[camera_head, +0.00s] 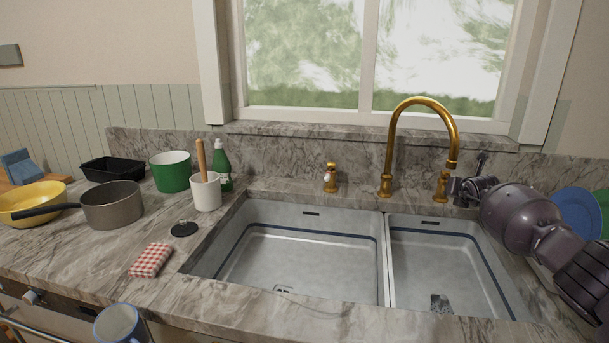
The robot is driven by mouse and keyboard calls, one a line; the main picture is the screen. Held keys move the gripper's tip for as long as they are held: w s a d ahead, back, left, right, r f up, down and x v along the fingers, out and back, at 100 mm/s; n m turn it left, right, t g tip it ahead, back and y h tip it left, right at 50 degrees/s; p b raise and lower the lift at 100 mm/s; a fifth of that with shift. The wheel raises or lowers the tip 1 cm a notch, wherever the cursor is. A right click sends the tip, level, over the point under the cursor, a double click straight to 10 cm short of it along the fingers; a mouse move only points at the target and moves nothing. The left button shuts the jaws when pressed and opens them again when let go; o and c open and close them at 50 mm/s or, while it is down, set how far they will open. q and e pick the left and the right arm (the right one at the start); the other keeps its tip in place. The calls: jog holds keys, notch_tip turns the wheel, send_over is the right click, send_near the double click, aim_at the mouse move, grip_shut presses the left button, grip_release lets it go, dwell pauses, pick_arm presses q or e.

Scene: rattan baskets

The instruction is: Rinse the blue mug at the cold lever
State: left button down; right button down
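The blue mug (118,324) is at the bottom edge of the picture, in front of the counter's front edge, cut off below. Its rim is darker blue. What supports it is hidden, and my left gripper is out of view. A brass tap (421,104) arches behind the double sink. One brass lever (330,179) stands left of it, another (441,187) right of it. No marking shows which is cold. My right gripper (463,190) is close beside the right lever; touching or finger opening cannot be made out. No running water is visible.
The sink's large left basin (305,252) and narrower right basin (440,255) look empty. Left on the counter are a saucepan (113,206), yellow bowl (50,193), green pot (170,172), white crock (206,192), green bottle (221,160) and checked cloth (150,260). Blue plate (577,210) stands right.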

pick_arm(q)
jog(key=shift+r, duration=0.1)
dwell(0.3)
pick_arm(e)
jog(key=c, duration=1.4)
grip_release()
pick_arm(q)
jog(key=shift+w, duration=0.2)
pick_arm(e)
jog(key=o, duration=0.3)
jog(key=shift+w+f, duration=0.25)
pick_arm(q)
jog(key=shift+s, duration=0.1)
pick_arm(e)
jog(key=shift+o, duration=0.2)
jog(key=shift+s+r, duration=0.1)
jog(key=shift+r, duration=0.05)
